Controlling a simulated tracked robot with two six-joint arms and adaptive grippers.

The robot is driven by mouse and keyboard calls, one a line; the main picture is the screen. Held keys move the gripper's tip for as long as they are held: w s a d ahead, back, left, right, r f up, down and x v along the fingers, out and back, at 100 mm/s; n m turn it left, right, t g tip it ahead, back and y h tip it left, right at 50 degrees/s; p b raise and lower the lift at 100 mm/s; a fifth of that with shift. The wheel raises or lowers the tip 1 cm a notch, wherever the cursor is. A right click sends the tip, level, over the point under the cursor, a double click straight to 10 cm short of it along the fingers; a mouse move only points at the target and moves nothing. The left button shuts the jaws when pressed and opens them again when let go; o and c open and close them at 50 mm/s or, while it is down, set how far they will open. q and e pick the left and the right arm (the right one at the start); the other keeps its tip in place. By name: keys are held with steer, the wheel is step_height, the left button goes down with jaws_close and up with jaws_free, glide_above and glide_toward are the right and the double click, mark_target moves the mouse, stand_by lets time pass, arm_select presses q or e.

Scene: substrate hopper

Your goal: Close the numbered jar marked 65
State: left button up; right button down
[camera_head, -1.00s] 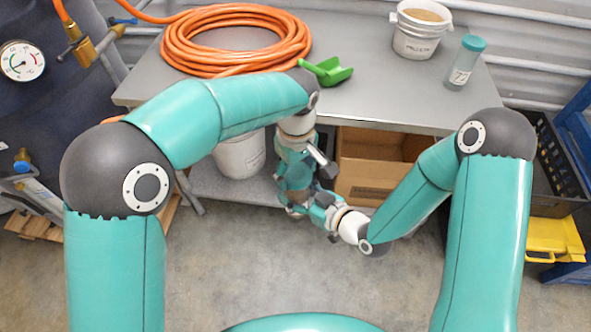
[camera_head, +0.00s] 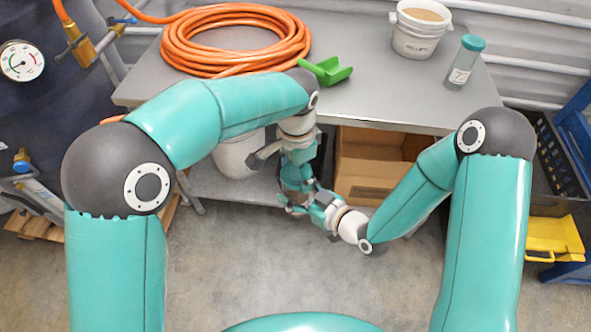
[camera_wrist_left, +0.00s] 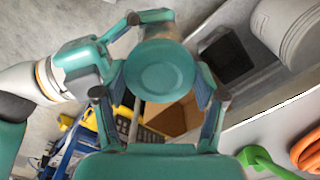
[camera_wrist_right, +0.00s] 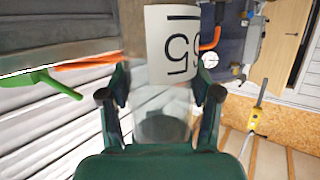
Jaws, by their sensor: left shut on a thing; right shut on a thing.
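The jar (camera_wrist_right: 162,122) is clear, with a white label (camera_wrist_right: 172,42) that shows upside down and reads as 65, partly turned away. My right gripper (camera_head: 303,200) is shut on the jar's body below the left gripper. A round teal lid (camera_wrist_left: 162,72) fills the middle of the left wrist view. My left gripper (camera_head: 296,168) points down from above and is shut on this lid. The lid lies in line with the jar, at its top. Whether it is fully seated cannot be told. In the head view the grippers hide most of the jar.
A grey table (camera_head: 355,95) stands behind, with an orange hose coil (camera_head: 235,40), a green scoop (camera_head: 328,71), a white bucket (camera_head: 418,30) and another teal-lidded jar (camera_head: 465,62). Below are a white bucket (camera_head: 238,155) and a cardboard box (camera_head: 365,180). The floor in front is clear.

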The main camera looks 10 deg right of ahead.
arm_select(q)
steer(key=m, duration=0.6)
steer(key=shift+w, duration=0.1)
steer(key=o, duration=1.4)
steer(key=shift+c, duration=0.2)
steer(key=shift+r, duration=0.1)
step_height(320, 180, up, 12)
steer(key=shift+f, duration=0.2)
